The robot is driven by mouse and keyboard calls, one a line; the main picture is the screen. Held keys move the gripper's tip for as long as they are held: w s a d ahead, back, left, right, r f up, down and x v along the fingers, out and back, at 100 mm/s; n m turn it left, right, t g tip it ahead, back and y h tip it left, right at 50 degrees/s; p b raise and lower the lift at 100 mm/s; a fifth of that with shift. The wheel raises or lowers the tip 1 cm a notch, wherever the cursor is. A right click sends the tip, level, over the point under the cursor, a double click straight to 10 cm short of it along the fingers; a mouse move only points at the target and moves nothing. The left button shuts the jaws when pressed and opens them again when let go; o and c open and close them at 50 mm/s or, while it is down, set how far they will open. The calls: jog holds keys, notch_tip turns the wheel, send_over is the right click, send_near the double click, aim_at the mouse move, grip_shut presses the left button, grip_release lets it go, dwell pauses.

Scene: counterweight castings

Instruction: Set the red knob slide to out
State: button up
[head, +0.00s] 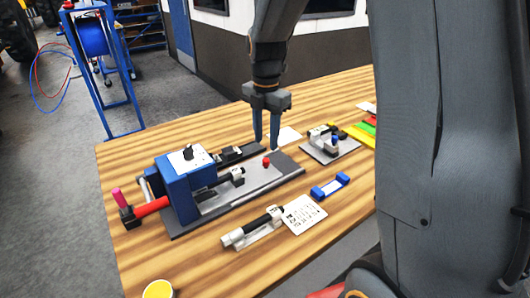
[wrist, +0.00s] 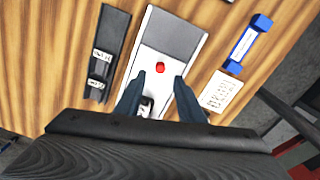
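The red knob (head: 266,161) stands on a light grey slide plate (head: 250,182) with a darker grey end section, at the right end of the blue machine (head: 186,186). In the wrist view the red knob (wrist: 160,67) shows near the middle, on the pale part of the slide plate (wrist: 147,46). My gripper (head: 266,145) points down above the knob. In the wrist view my gripper (wrist: 160,76) is open, with one finger on each side of the knob in the picture. Nothing is seen between the fingers but the knob below. Contact with the knob cannot be made out.
A dark holder (wrist: 103,55) lies left of the slide in the wrist view. A blue-ended bar (head: 330,186), a printed card (head: 304,214) and a black-handled clamp (head: 254,229) lie in front. A small fixture (head: 330,146) stands right. Bare wood (head: 215,268) shows along the front.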

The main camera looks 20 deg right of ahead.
aim_at(266, 159)
jog(key=shift+f+p, duration=0.9)
jog(key=shift+f, duration=2.65)
grip_shut()
